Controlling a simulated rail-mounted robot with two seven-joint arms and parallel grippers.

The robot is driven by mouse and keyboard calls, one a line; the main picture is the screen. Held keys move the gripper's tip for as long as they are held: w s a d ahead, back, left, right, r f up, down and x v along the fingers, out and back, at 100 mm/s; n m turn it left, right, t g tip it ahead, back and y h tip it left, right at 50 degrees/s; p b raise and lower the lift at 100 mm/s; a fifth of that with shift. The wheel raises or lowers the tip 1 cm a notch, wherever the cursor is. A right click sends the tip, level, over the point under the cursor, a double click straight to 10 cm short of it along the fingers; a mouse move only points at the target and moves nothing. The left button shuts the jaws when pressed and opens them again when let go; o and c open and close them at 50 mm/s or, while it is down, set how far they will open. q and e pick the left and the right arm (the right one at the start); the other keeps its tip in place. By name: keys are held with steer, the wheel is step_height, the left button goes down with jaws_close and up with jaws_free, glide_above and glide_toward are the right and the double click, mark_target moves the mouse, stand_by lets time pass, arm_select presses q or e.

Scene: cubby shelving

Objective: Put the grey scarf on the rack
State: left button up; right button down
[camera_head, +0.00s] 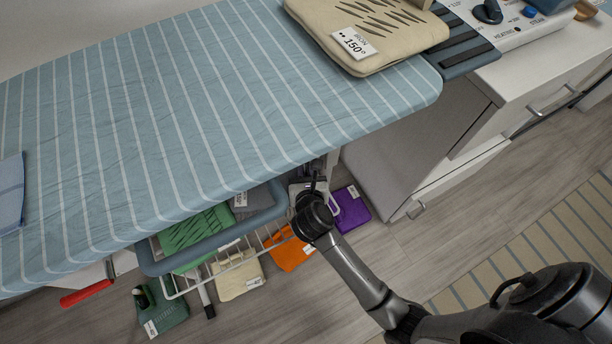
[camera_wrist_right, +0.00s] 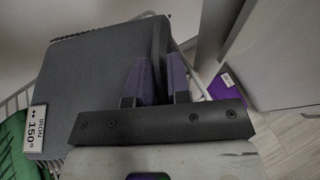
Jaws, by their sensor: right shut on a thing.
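The grey scarf (camera_wrist_right: 95,85) is a folded flat bundle with a white "IRON 150°" tag, seen large in the right wrist view. In the head view a little of it (camera_head: 257,204) shows below the ironing board's edge. My right gripper (camera_wrist_right: 160,80) is shut on the scarf's right edge; in the head view the gripper (camera_head: 308,187) is low beside the board. The white wire rack (camera_head: 241,263) is under the board, and its wires show around the scarf. I cannot tell whether the scarf rests on the rack. My left gripper is not in view.
A green cloth (camera_head: 193,229) lies on the rack, left of the scarf. The striped ironing board (camera_head: 200,110) overhangs it, with a beige cloth (camera_head: 355,30) on top. Orange (camera_head: 288,252), purple (camera_head: 351,210) and cream (camera_head: 240,279) cloths lie on the floor. A white cabinet (camera_head: 420,145) stands right.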

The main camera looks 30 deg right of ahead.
steer(key=shift+f, duration=0.1)
steer(key=c, duration=1.4)
jaws_free()
steer(key=o, duration=0.3)
steer(key=shift+a, duration=0.1)
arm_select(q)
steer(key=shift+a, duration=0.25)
